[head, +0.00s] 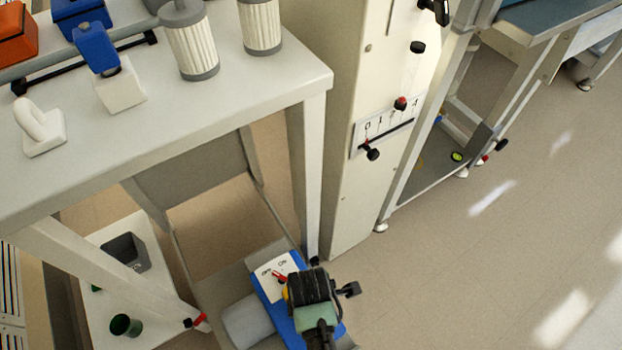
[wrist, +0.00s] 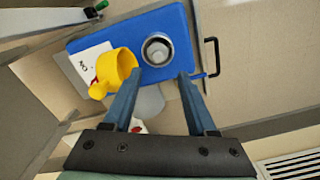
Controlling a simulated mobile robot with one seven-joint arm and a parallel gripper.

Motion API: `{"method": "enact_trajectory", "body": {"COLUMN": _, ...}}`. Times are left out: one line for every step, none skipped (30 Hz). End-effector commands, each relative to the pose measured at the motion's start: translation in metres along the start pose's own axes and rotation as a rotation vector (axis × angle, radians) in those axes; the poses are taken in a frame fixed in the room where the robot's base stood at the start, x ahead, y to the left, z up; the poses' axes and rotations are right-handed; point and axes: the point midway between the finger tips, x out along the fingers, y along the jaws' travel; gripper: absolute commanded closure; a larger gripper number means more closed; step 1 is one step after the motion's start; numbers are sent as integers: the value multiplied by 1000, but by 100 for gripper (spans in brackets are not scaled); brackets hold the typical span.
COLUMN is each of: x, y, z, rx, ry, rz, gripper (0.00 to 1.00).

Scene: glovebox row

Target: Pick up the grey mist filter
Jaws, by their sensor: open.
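A round grey thing with a pale ring (wrist: 157,49), seen from above, stands on a blue surface in the wrist view; it may be the grey mist filter, but its side is hidden. My gripper (wrist: 158,75) is open, its two fingers apart, with the round thing just beyond the tips and roughly centred between them. Nothing is held. In the head view my gripper's dark body (head: 312,288) is over the blue surface (head: 270,292) and hides the round thing. Two pleated cream filters with grey caps, a left one (head: 190,45) and a right one (head: 261,25), stand on the white bench.
A yellow cup-like thing (wrist: 117,66) is close to my left finger. A white card (wrist: 92,65) lies on the blue surface, and a black handle (wrist: 213,57) is at its right. The white bench (head: 185,115) and its leg are beside my arm. Floor at right is clear.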

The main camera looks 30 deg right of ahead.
Motion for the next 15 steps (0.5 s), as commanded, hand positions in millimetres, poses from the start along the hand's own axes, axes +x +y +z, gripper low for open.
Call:
{"method": "enact_trajectory", "body": {"x": 8, "y": 0, "z": 0, "rx": 0, "ry": 0, "rz": 0, "gripper": 43}}
{"method": "enact_trajectory", "body": {"x": 10, "y": 0, "z": 0, "rx": 0, "ry": 0, "rz": 1, "gripper": 43}}
{"method": "enact_trajectory", "body": {"x": 11, "y": 1, "z": 0, "rx": 0, "ry": 0, "rz": 1, "gripper": 43}}
{"method": "enact_trajectory", "body": {"x": 12, "y": 1, "z": 0, "rx": 0, "ry": 0, "rz": 2, "gripper": 43}}
{"method": "enact_trajectory", "body": {"x": 13, "y": 1, "z": 0, "rx": 0, "ry": 0, "rz": 2, "gripper": 43}}
{"method": "enact_trajectory", "body": {"x": 15, "y": 1, "z": 0, "rx": 0, "ry": 0, "rz": 2, "gripper": 43}}
{"method": "enact_trajectory", "body": {"x": 17, "y": 1, "z": 1, "rx": 0, "ry": 0, "rz": 2, "gripper": 43}}
{"method": "enact_trajectory", "body": {"x": 20, "y": 1, "z": 1, "rx": 0, "ry": 0, "rz": 2, "gripper": 43}}
{"method": "enact_trajectory", "body": {"x": 24, "y": 2, "z": 2, "rx": 1, "ry": 0, "rz": 2, "gripper": 43}}
{"method": "enact_trajectory", "body": {"x": 29, "y": 2, "z": 3, "rx": 1, "ry": 0, "rz": 2, "gripper": 43}}
{"method": "enact_trajectory", "body": {"x": 33, "y": 2, "z": 4, "rx": 1, "ry": 0, "rz": 2, "gripper": 43}}
{"method": "enact_trajectory", "body": {"x": 40, "y": 3, "z": 5, "rx": 1, "ry": 0, "rz": 2, "gripper": 43}}
{"method": "enact_trajectory", "body": {"x": 45, "y": 3, "z": 6, "rx": 1, "ry": 0, "rz": 2, "gripper": 43}}
{"method": "enact_trajectory", "body": {"x": 49, "y": 4, "z": 6, "rx": 1, "ry": 0, "rz": 2, "gripper": 43}}
{"method": "enact_trajectory", "body": {"x": 55, "y": 4, "z": 6, "rx": 0, "ry": 0, "rz": 3, "gripper": 43}}
